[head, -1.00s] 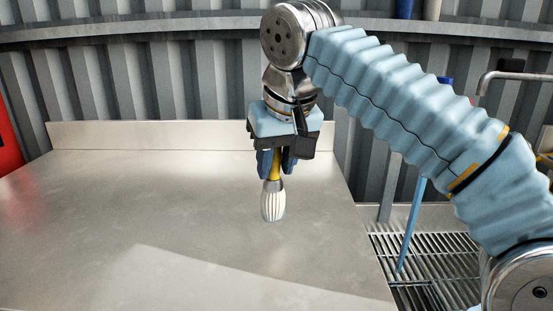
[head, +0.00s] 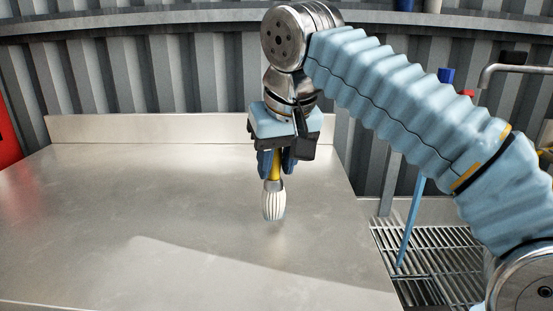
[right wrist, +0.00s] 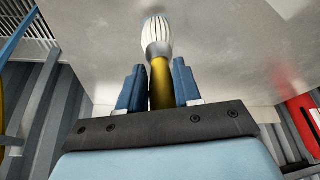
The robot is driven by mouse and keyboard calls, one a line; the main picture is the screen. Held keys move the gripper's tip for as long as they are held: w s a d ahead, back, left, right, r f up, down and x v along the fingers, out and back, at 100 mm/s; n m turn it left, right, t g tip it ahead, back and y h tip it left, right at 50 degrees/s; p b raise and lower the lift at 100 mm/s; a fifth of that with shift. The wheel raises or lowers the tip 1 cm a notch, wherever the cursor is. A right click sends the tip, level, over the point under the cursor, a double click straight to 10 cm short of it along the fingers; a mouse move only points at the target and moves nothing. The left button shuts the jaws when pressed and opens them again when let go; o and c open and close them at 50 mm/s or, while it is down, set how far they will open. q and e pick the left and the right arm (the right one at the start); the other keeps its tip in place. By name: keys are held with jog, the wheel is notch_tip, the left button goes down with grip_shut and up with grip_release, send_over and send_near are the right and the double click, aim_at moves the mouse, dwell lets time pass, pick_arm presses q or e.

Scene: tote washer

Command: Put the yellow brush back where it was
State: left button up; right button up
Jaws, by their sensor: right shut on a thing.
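The yellow brush (head: 274,198) has a yellow handle, a metal collar and white bristles. My right gripper (head: 275,165) is shut on its handle and holds it upright with the bristles down, over the steel table (head: 150,220). The bristle tips look close to the table top; I cannot tell whether they touch. In the right wrist view the brush (right wrist: 158,45) stands between the two blue fingers of my right gripper (right wrist: 160,85). My left gripper is not in view.
The table top is bare. A raised back edge (head: 150,130) runs along its rear. A metal grate (head: 435,250) with a blue pole (head: 411,220) lies to the right. A shelf (head: 130,25) with containers runs along the corrugated wall. A red object (head: 8,140) stands far left.

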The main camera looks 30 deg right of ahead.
dwell(0.4)
jog(key=shift+f+b, duration=0.4)
jog(key=shift+f, duration=0.4)
dwell(0.3)
jog(key=o, duration=1.8)
